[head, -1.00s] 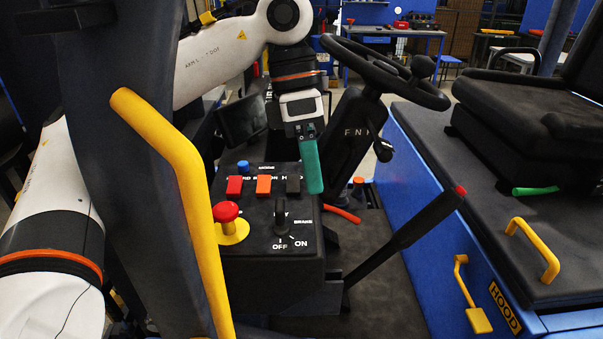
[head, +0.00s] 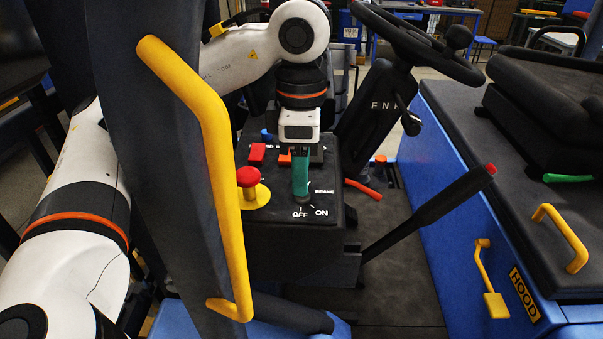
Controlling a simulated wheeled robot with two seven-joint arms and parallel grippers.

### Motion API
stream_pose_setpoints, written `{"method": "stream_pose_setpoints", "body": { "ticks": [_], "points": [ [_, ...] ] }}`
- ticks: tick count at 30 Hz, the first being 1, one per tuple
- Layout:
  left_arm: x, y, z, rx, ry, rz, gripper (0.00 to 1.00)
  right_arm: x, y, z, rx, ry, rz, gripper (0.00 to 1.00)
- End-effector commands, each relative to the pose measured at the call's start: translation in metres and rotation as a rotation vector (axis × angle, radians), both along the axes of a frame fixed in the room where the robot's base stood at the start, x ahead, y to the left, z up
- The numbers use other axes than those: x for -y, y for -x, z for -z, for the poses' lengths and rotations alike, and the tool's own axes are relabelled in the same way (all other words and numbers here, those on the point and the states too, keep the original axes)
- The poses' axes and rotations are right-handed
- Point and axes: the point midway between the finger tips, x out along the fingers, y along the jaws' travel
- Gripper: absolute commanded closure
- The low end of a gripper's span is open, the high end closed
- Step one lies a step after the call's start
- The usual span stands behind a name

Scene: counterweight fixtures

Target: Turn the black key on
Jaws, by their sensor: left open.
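The control box (head: 290,235) stands in front of the steering column, with OFF and ON printed near its front edge. The black key switch (head: 304,201) is just behind these labels. The key itself is mostly hidden by my left gripper, so I cannot tell which way it points. My left gripper (head: 301,192) comes down from above with green fingers, and its tips are over the key. The fingers line up from this view and are open; I cannot tell whether they touch the key. My right gripper is not in view.
A red mushroom button (head: 249,177) on a yellow base sits just left of the key. Red and orange switches are behind it. A black lever (head: 430,215) rises at the right. A yellow handrail (head: 213,150) stands in the left foreground.

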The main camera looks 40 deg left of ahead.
Motion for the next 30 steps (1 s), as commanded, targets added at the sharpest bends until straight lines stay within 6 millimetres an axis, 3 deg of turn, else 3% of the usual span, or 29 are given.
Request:
{"method": "stream_pose_setpoints", "body": {
  "ticks": [5,13,21,30],
  "points": [
    [-0.0002,0.0003,0.0109,0.001,0.001,-0.001,0.45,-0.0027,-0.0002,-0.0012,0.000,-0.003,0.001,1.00],
    [-0.0001,0.0001,0.0124,0.001,0.001,0.000,0.45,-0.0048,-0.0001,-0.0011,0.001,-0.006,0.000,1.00],
    [0.0000,0.0000,0.0121,0.001,0.001,0.000,0.88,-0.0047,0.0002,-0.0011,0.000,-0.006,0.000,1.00],
    [0.0002,-0.0002,0.0126,0.001,0.002,0.032,0.90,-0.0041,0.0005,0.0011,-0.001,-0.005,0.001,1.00]
  ]
}}
